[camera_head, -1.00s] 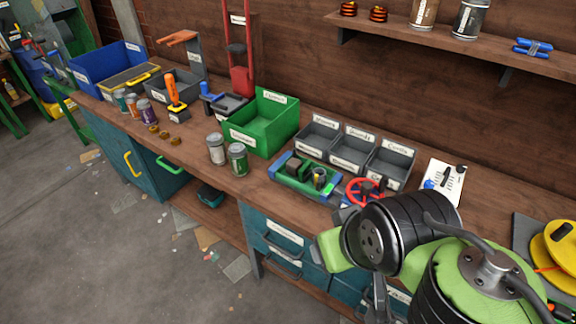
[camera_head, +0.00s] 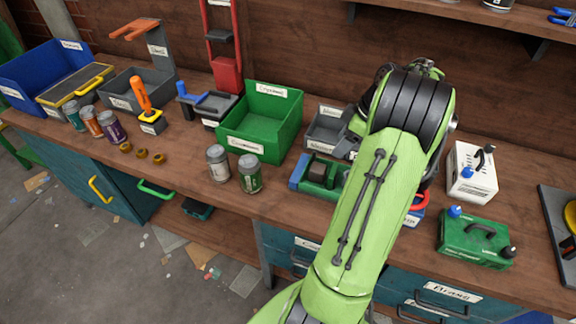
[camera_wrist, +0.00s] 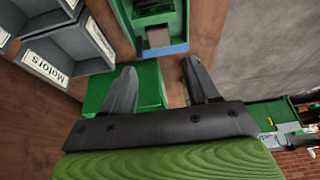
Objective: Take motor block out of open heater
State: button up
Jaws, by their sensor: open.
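The open heater (camera_head: 301,174) is a green tray with a blue end, on the bench right of the green crate. A brown-grey block in it, apparently the motor block (camera_head: 319,171), shows near its left end. My arm covers the heater's right part. In the wrist view the heater (camera_wrist: 177,49) is at the top, with the block (camera_wrist: 158,38) inside. My gripper (camera_wrist: 158,66) is open and empty, its fingers apart on the near side of the heater's blue end.
The green crate (camera_head: 262,122) stands left of the heater and shows below the fingers in the wrist view. Grey labelled bins (camera_head: 329,124) stand behind. Two cans (camera_head: 249,174) stand at front left. White (camera_head: 473,172) and green (camera_head: 474,243) canisters stand to the right.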

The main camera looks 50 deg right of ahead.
aim_at(320, 168)
jog(key=b+x, duration=0.3)
jog(key=x, duration=0.7)
jog(key=shift+f, duration=0.35)
jog(key=b+x, duration=0.2)
jog(key=x, duration=0.3)
jog(key=shift+w+d, duration=0.15)
jog(key=shift+r, duration=0.15)
jog(key=c, duration=1)
